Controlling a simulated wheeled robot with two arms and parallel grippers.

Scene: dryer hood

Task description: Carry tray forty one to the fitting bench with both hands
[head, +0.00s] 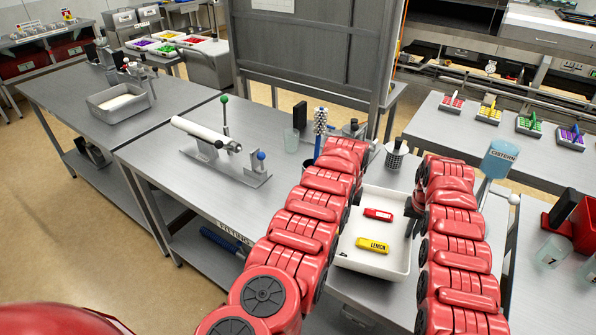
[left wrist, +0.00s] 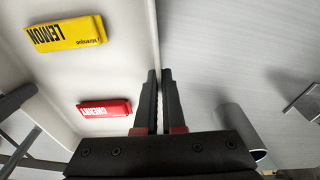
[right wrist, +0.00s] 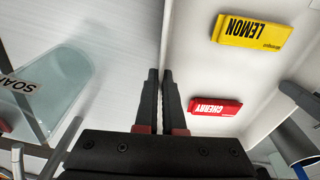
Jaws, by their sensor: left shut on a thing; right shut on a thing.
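The white tray (head: 375,264) holds a yellow LEMON pack (head: 372,245) and a red CHERRY pack (head: 378,214). No tray number is readable. My left gripper (left wrist: 158,98) is shut on one side wall of the tray; in the head view its arm mostly hides it. My right gripper (head: 411,222) is shut on the opposite wall, and its fingers show in the right wrist view (right wrist: 160,98). The steel bench with a FITTING label (head: 234,232) on its front edge lies left of the tray. I cannot tell whether the tray touches the steel surface beneath it.
A white roller fixture (head: 205,133) with green and blue knobs stands on the bench. Behind the tray are a perforated cup (head: 396,160) and a blue CISTERN beaker (head: 499,158). Coloured trays (head: 529,124) sit at the right back.

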